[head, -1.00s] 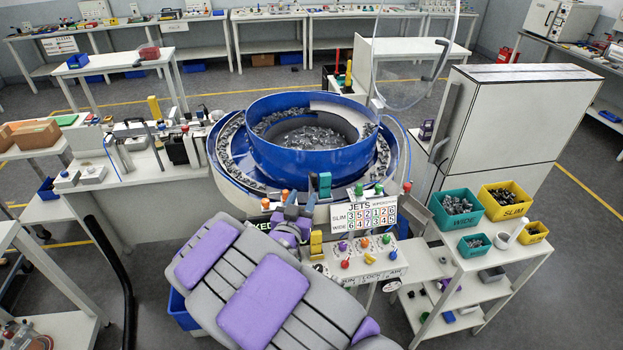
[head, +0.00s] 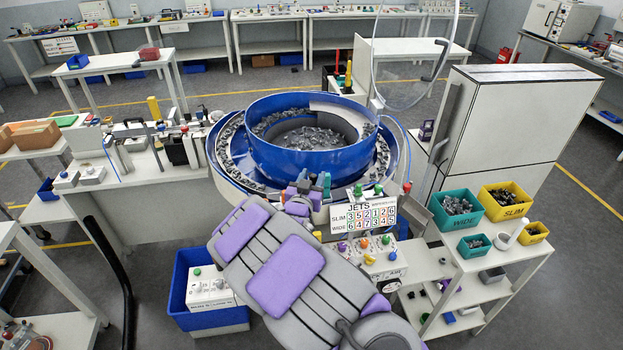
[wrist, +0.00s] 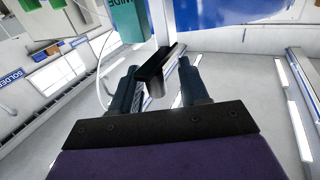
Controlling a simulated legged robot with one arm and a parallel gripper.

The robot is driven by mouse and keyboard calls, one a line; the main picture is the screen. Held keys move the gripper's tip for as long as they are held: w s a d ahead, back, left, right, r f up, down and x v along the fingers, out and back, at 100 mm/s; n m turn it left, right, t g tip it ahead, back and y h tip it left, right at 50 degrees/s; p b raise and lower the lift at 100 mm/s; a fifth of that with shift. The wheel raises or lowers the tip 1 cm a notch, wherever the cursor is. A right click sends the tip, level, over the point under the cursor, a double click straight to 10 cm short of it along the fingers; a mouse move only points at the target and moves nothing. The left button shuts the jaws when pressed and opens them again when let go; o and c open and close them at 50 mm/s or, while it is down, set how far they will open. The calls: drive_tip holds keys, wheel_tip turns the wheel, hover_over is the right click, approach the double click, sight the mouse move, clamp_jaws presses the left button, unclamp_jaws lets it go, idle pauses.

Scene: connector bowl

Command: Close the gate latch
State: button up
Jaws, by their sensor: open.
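My gripper (head: 306,181) is at the front rim of the blue bowl feeder, just left of a teal block (head: 325,183). In the wrist view my gripper (wrist: 158,85) has its two dark fingers apart. A dark flat bar with a short grey stub (wrist: 155,75) shows between the fingers; it may be the gate latch, but I cannot tell whether a finger touches it. The teal block (wrist: 128,22), with white lettering, stands beyond the fingertips. In the head view the latch is too small and partly covered by my gripper to make out.
The blue bowl (head: 300,160) holds many grey parts. The JETS number board (head: 360,217) and a control panel with coloured knobs (head: 368,256) are right of my arm. A shelf stand with teal and yellow bins (head: 506,201) is farther right. A blue crate (head: 190,318) is at lower left.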

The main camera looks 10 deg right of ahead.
drive_tip(key=shift+d, duration=0.15)
drive_tip(key=shift+d, duration=0.15)
drive_tip(key=shift+c, duration=1.3)
clamp_jaws()
